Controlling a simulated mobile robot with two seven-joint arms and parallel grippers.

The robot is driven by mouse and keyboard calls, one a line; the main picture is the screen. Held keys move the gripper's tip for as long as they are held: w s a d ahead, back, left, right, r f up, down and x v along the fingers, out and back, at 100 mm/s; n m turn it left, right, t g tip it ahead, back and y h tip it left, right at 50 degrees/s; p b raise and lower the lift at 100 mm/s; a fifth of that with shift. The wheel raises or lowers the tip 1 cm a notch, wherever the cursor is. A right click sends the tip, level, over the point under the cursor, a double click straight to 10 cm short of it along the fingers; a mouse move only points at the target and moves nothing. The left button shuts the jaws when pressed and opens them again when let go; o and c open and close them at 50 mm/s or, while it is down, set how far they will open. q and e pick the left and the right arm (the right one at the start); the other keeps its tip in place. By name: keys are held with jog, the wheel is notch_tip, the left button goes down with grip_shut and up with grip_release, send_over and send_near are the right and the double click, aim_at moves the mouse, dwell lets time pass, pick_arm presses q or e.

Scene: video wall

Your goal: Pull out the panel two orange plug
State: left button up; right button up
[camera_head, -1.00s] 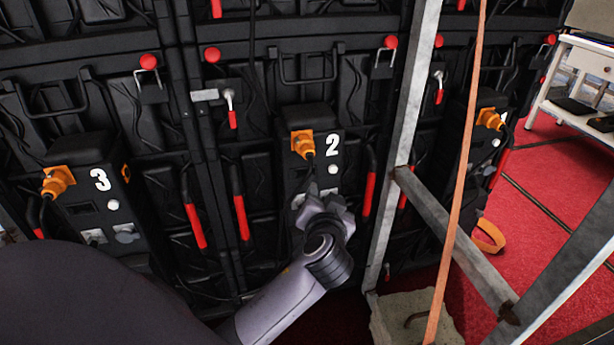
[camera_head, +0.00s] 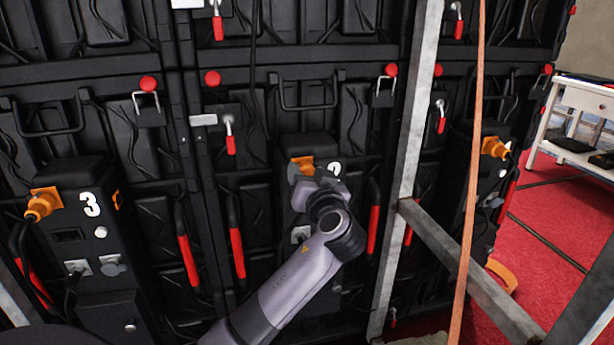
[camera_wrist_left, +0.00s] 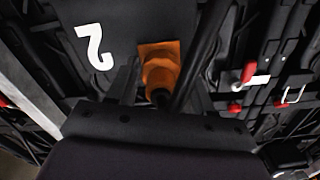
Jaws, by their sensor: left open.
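The orange plug (camera_head: 302,162) of panel two sits in the upper part of the black box marked 2 (camera_head: 318,146). My arm hides much of the plug and number in the head view. The left wrist view shows the plug (camera_wrist_left: 160,66) beside the white 2, with its dark lower end toward my gripper. My left gripper (camera_head: 312,176) is open at the plug. In the left wrist view, dark finger shapes flank the plug's lower end; I cannot tell whether they touch it. My right gripper is not in view.
Box 3 with an orange plug (camera_head: 42,204) stands at left, and another orange plug (camera_head: 495,147) is at right. A metal frame post (camera_head: 404,130) and an orange strap (camera_head: 470,180) stand right of my arm. Red handles (camera_head: 236,250) flank box 2.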

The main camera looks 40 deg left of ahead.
pick_arm(q)
jog(key=shift+w+a, duration=0.1)
jog(key=shift+a, duration=0.1)
grip_shut()
jog(key=shift+v, duration=0.9)
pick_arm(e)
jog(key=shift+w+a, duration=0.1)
pick_arm(q)
grip_release()
jog(key=shift+f, duration=0.15)
jog(key=shift+d, duration=0.1)
jog(key=v, duration=0.7)
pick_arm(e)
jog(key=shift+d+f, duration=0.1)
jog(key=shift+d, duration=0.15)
